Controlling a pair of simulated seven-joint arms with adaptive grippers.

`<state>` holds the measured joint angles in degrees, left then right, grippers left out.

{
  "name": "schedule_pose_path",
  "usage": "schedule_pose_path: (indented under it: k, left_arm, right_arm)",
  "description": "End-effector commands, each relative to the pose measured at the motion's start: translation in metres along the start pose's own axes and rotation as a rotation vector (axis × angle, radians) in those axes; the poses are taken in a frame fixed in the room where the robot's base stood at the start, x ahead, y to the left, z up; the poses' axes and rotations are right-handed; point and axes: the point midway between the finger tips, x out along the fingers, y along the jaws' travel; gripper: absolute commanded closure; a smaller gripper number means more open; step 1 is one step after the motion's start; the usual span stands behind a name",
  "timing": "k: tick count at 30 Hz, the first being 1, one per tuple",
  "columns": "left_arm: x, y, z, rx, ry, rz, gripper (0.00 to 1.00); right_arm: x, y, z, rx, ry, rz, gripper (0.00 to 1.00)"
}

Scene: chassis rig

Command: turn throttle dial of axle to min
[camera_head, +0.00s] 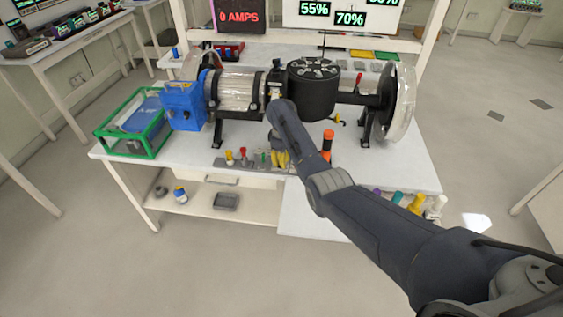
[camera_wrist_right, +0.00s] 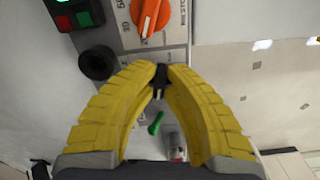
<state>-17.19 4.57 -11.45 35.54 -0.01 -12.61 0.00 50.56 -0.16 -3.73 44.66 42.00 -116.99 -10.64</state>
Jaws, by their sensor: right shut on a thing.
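The axle assembly (camera_head: 238,92) lies across the white table, with clear cylinders and a black drum (camera_head: 312,92). My right arm reaches in from the right, its wrist in front of the axle's middle. My right gripper (camera_wrist_right: 160,72) has its yellow fingers arched together, shut on a small dark piece (camera_wrist_right: 160,78), which the fingers mostly hide. An orange dial (camera_wrist_right: 148,15) with a numbered scale on a pale panel lies just beyond the fingertips, cut off by the top edge. I cannot tell which knob is the throttle dial. My left gripper is out of view.
A blue box (camera_head: 184,106) and a green-framed bin (camera_head: 133,125) stand at the table's left. An orange-topped cylinder (camera_head: 328,138) stands right of my forearm.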

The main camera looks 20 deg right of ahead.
Motion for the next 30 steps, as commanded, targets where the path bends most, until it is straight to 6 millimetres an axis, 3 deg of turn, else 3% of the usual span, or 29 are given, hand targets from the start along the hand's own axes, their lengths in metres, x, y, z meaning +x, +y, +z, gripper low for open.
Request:
schedule_pose_path:
  k: [18,30]
  left_arm:
    - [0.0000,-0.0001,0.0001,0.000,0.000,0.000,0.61]
    - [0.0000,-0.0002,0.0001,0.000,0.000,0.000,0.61]
  right_arm:
    - [0.0005,0.0021,-0.0009,-0.542,0.000,-0.001,1.00]
    - [0.0006,0.0026,-0.0014,-0.726,0.000,-0.001,1.00]
